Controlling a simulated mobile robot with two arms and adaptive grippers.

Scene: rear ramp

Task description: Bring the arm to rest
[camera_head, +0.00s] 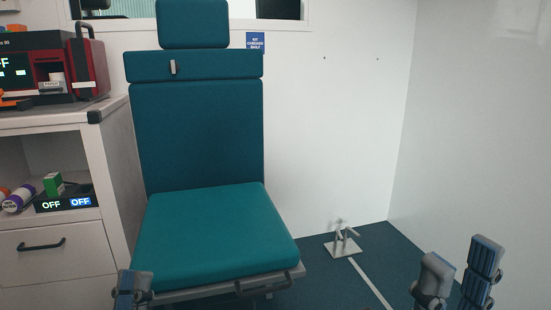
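My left gripper (133,286) shows only its upper tip at the bottom edge, in front of the left side of the teal seat (215,232). Whether it is open or shut cannot be made out. My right gripper (461,262) is at the lower right, pointing up, with its two grey-blue fingers apart and nothing between them. The rest of both arms is below the frame.
A white cabinet (60,258) stands at left, with a red device (85,68) on top and small items on its shelf. A metal floor bracket (343,245) sits right of the seat. The dark floor (385,262) is mostly clear before the white right wall (480,130).

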